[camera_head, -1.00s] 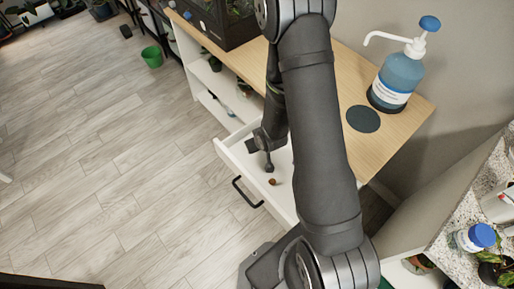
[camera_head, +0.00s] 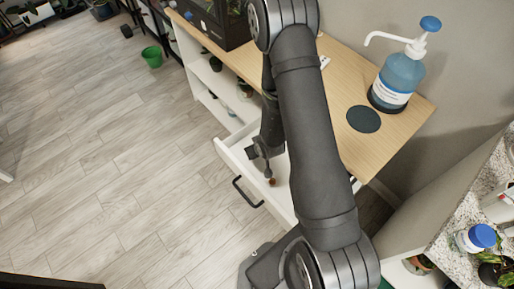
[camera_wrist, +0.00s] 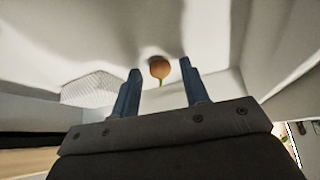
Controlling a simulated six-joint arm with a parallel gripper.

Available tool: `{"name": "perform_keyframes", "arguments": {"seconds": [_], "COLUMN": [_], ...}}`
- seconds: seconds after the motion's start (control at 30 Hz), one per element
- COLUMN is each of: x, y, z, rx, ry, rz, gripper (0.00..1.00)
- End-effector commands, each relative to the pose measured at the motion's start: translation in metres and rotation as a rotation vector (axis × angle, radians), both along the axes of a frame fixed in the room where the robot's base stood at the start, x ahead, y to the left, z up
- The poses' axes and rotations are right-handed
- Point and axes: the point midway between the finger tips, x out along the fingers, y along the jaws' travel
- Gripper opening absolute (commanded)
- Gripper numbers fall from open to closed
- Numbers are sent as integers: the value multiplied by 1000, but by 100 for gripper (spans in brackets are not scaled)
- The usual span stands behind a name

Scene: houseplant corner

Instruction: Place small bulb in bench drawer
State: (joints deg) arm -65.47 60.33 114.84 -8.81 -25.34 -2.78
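The small brown bulb (camera_head: 273,182) lies inside the open white bench drawer (camera_head: 228,154), which is pulled out with its black handle facing left. My gripper (camera_head: 268,173) is inside the drawer, close to the bulb. In the wrist view the two blue fingers of my gripper (camera_wrist: 160,66) are spread apart. The round orange-brown bulb (camera_wrist: 159,68) with a small green tip shows between the fingertips, with a gap on both sides. My arm hides part of the drawer in the head view.
A blue pump bottle (camera_head: 400,75) and a dark round coaster (camera_head: 363,119) are on the wooden bench top (camera_head: 400,125). A white mesh-patterned piece (camera_wrist: 90,88) shows left of the fingers. A green bucket (camera_head: 152,57) stands on the open floor.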

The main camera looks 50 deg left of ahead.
Motion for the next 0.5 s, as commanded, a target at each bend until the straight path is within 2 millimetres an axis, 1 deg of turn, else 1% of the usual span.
{"name": "perform_keyframes", "arguments": {"seconds": [0.33, 0.43, 0.5], "x": [0, -1, -2], "y": [0, -3, -7], "z": [2, 8, 16], "rx": [0, 0, 0], "ry": [0, 0, 0], "rz": [0, 0, 0], "gripper": [43, 43, 43]}}
